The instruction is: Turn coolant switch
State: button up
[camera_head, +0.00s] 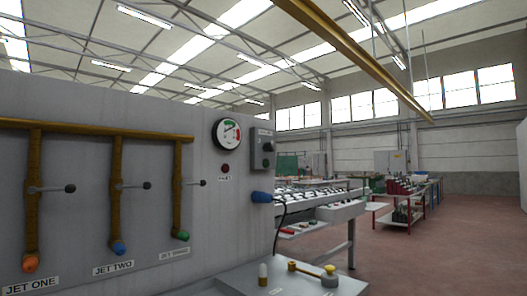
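A grey switch box (262,149) with a dark knob (268,147) is mounted at the right end of the grey machine panel (85,108). It may be the coolant switch, but its label is too small to read. A round gauge (227,134) with green and red on its dial is just left of it. Below the gauge are a dark red round button or lamp (225,168) and a small label. A blue cylindrical fitting (262,197) sticks out below the box. My gripper is not in view, and nothing covers the switch box.
Brass pipes (117,190) with lever valves and labels JET ONE and JET TWO run along the panel's left. A ledge (245,285) holds a brass lever with a yellow knob (329,271). A roller table (315,196) stands behind. The reddish floor (440,240) at right is open.

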aim_at(268, 147)
jog(key=i+l, duration=0.25)
jog(key=i+l+u, duration=0.1)
jog(key=l, duration=0.3)
jog(key=i+l, duration=0.3)
jog(key=l+u, duration=0.05)
